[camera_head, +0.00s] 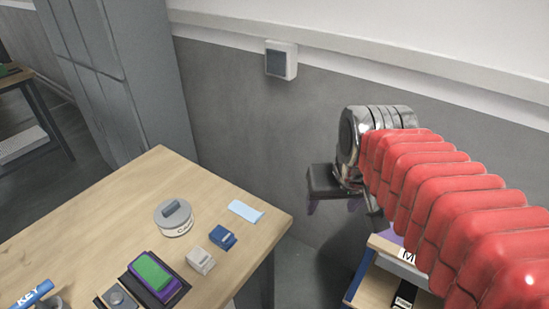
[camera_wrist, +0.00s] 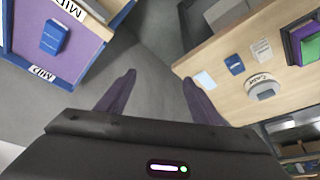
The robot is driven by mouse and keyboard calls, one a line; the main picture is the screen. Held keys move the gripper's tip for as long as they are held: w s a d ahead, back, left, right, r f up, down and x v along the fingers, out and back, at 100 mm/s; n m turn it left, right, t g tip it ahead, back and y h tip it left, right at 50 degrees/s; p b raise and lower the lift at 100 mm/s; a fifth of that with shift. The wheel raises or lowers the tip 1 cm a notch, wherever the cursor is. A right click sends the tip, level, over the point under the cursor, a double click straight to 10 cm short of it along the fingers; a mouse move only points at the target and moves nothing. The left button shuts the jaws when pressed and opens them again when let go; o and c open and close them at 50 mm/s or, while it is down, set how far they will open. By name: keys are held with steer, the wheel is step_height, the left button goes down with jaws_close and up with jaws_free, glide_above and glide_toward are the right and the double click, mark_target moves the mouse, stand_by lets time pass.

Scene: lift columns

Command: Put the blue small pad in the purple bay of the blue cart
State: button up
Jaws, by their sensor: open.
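My gripper (camera_wrist: 159,82) is open, with nothing between its purple fingers. In the head view my gripper (camera_head: 332,206) hangs in the air between the table and the cart. The blue cart (camera_wrist: 97,52) has a purple bay (camera_wrist: 80,50) with "MID" labels at its edges. A small blue block-like pad (camera_wrist: 53,36) lies in that purple bay, apart from my fingers. A similar blue block (camera_wrist: 235,64) is on the table, also in the head view (camera_head: 222,237). In the head view my arm hides most of the cart (camera_head: 391,249).
The wooden table (camera_head: 110,205) holds a round tin (camera_head: 173,220), a light blue flat sheet (camera_head: 245,211), a white block (camera_head: 200,260) and a green block on purple (camera_head: 151,271). A blue marker (camera_head: 31,295) lies at its near left. A grey cabinet (camera_head: 125,75) stands behind.

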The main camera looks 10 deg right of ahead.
steer(key=s+a+f+n+t, duration=0.1)
steer(key=s+a+n, duration=0.1)
steer(key=s+a, duration=0.2)
steer(key=shift+s+a+f+y, duration=0.15)
steer(key=shift+a+f+y, duration=0.2)
steer(key=shift+a, duration=0.75)
steer(key=shift+c, duration=0.5)
